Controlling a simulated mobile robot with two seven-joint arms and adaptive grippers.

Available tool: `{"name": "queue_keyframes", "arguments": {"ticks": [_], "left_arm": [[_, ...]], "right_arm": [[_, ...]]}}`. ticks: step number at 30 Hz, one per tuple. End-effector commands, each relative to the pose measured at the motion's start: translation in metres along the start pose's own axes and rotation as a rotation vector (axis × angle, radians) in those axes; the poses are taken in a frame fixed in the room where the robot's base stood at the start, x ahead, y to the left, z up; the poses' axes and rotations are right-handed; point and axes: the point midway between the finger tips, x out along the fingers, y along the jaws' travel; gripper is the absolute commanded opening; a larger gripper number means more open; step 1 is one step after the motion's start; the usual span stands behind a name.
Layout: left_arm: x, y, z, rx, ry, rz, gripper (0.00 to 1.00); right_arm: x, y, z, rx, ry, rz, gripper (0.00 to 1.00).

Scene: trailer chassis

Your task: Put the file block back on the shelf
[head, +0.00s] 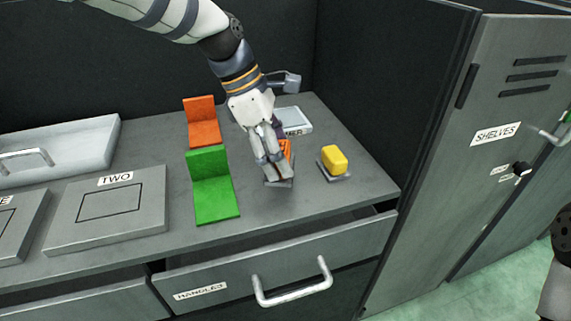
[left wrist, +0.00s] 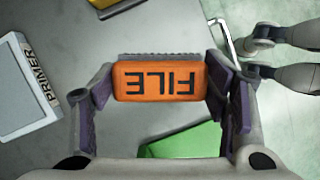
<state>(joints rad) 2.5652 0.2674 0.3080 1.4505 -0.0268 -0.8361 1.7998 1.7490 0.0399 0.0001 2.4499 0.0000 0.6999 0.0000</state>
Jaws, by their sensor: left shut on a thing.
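The file block (left wrist: 160,80) is orange with dark lettering reading FILE, and in the left wrist view it sits between both fingers. My left gripper (left wrist: 160,88) is shut on it. In the head view the left gripper (head: 272,165) is low over the grey worktop, covering most of the file block (head: 287,147). A small grey pad (head: 282,183) shows just under it; I cannot tell whether the block touches it. The cabinet labelled SHELVES (head: 495,134) stands at the right, its front closed.
A yellow block (head: 334,159) sits on a pad right of the gripper. Green (head: 213,190) and orange (head: 203,124) L-shaped stands are to the left. A PRIMER plate (head: 297,120) lies behind. The drawer labelled HANDLES (head: 285,262) is partly open below the worktop's front edge.

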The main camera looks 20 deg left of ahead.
Motion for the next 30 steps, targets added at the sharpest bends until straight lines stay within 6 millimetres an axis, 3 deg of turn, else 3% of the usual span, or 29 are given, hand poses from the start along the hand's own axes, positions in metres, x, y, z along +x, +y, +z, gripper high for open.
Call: {"name": "queue_keyframes", "arguments": {"ticks": [4,9,20,21,23,30], "left_arm": [[0.01,0.01,-0.002,0.0,-0.002,0.003,0.42],[0.036,0.013,-0.013,0.001,-0.003,0.003,0.42],[0.04,0.013,-0.014,0.003,-0.003,0.008,0.42],[0.04,0.013,-0.014,0.003,-0.003,0.008,0.75],[0.04,0.013,-0.014,0.003,-0.003,0.008,0.88],[0.04,0.013,-0.014,0.004,-0.003,0.008,0.88]], "right_arm": [[0.005,0.0,0.003,0.0,-0.014,0.001,0.4],[0.008,0.0,0.005,0.0,-0.023,0.001,0.4],[0.007,0.0,0.004,-0.001,-0.02,0.001,0.4],[0.007,0.0,0.004,-0.001,-0.02,0.001,0.4],[0.007,0.0,0.004,-0.001,-0.02,0.001,0.4],[0.007,0.0,0.004,-0.001,-0.021,0.001,0.4]]}}
